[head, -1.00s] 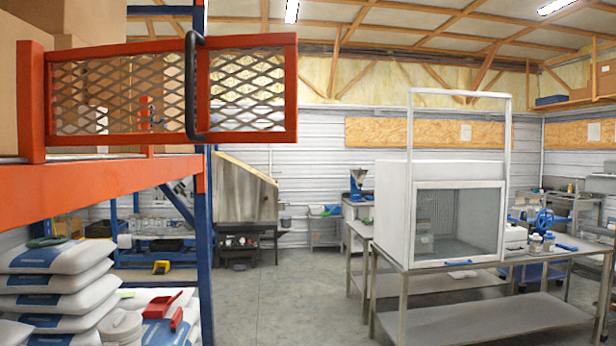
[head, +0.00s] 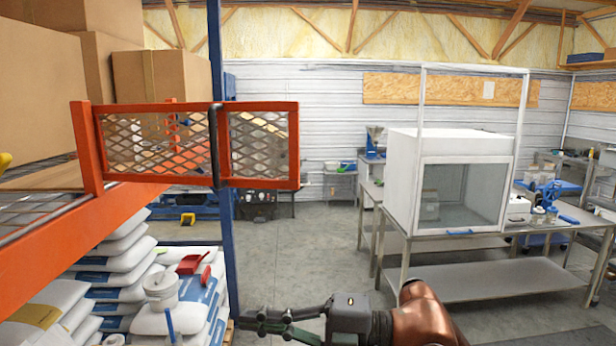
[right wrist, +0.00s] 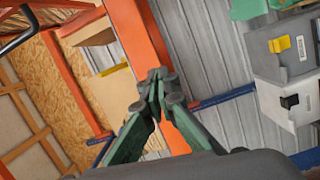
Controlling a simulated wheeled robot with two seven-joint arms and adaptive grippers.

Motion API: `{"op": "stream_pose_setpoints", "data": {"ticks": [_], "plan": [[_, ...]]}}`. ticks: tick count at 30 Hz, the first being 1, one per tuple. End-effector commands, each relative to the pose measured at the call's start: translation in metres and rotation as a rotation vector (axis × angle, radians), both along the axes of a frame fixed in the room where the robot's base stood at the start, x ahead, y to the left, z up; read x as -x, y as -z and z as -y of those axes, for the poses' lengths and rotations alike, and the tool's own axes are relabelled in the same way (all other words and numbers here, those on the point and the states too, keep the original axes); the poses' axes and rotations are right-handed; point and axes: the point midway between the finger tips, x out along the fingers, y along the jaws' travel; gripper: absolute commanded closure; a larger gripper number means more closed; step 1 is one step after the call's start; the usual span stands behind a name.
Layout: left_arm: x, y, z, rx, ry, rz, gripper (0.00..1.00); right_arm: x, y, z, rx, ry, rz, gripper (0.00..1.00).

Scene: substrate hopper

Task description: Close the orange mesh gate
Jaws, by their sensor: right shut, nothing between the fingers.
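The orange mesh gate (head: 260,146) is at the left in the head view, at the level of the orange shelf beam. It reaches from an orange post (head: 88,150) rightwards past the blue upright. A dark upright handle (head: 214,145) sits on it. My right gripper (head: 247,320) is low in the head view, below the gate and apart from it, pointing left. In the right wrist view its fingertips (right wrist: 160,86) meet and hold nothing. A dark bar at that view's upper left (right wrist: 16,36) may be the handle. My left gripper is not in view.
An orange shelf beam (head: 100,215) and blue rack upright (head: 228,255) stand at the left, with boxes (head: 65,85) above and stacked bags (head: 115,265) below. A white cabinet (head: 400,180) stands on a steel table (head: 480,272) at the right. The floor between is clear.

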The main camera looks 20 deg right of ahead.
Motion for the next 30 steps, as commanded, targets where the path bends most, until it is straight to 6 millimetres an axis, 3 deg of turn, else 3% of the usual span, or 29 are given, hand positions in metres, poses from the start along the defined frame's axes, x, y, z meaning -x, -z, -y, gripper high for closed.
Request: {"op": "stream_pose_setpoints", "data": {"ticks": [1,6,9,12,15,20,30], "plan": [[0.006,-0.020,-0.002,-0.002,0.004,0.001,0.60,0.009,-0.043,0.007,0.088,0.089,0.041,1.00],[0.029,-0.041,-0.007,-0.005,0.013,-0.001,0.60,0.012,-0.125,0.059,0.187,0.448,0.080,1.00],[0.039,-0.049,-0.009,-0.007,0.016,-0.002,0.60,0.018,-0.166,0.090,0.159,0.617,0.094,1.00],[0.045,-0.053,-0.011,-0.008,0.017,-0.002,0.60,0.024,-0.189,0.112,0.122,0.720,0.100,1.00],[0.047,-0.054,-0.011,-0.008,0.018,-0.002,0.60,0.025,-0.199,0.121,0.100,0.767,0.099,1.00],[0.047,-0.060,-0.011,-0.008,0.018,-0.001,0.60,0.008,-0.199,0.117,0.096,0.772,0.095,1.00],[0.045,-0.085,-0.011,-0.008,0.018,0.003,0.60,-0.057,-0.201,0.097,0.098,0.770,0.093,1.00]]}}
